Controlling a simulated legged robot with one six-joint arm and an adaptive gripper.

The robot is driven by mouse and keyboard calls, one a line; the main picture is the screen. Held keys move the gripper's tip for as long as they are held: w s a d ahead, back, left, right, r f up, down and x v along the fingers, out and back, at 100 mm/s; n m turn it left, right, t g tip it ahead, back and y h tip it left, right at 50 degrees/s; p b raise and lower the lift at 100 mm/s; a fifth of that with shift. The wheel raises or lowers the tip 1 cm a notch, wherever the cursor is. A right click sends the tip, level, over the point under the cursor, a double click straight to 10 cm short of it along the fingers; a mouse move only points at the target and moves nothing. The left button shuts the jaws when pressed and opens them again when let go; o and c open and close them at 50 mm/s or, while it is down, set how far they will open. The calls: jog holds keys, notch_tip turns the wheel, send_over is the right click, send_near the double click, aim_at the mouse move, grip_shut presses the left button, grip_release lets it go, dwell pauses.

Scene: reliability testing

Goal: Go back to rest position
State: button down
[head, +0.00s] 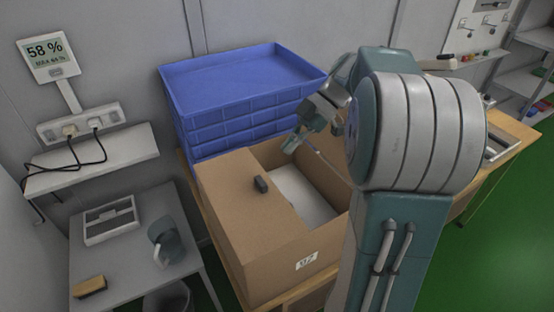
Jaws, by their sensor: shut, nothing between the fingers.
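My gripper (297,146) is shut and empty. It hangs over the open half of a cardboard box (278,262), angled down toward the opening. My large arm joint and upper link fill the right middle of the head view and hide the box's right side. A flat white surface shows inside the box.
Stacked blue trays (245,80) stand behind the box on a wooden table (515,134). At left are a wall shelf (105,157) with cables and a grey side table (130,276) holding a brush (90,286) and a jug (166,241). Green floor shows at right.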

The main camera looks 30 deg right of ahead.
jog(key=v, duration=0.6)
jog(key=shift+a+r, duration=0.1)
jog(key=shift+a, duration=0.1)
jog(key=s+a+f+m+t+h, duration=0.1)
jog(key=s+a+m+h, duration=0.2)
jog(key=s+a+m, duration=0.1)
jog(key=s+a+f+m+t+h, duration=0.2)
jog(key=s+a+m+h, duration=0.1)
jog(key=s+a+m, duration=0.2)
jog(key=s+a+f+m+t+h, duration=0.1)
jog(key=s+a+m+t+h, duration=0.1)
jog(key=s+a+m, duration=0.3)
jog(key=shift+a+f+m+h, duration=0.15)
jog(key=shift+a+m+h, duration=0.15)
jog(key=shift+a+m, duration=0.45)
jog(key=shift+a+f+m+h, duration=0.2)
jog(key=shift+a+m+h, duration=0.1)
jog(key=shift+a+m, duration=0.45)
jog(key=shift+s+a+f+m+t, duration=0.1)
jog(key=shift+s+f+m+t, duration=0.3)
jog(key=shift+m, duration=0.2)
jog(key=shift+s, duration=0.1)
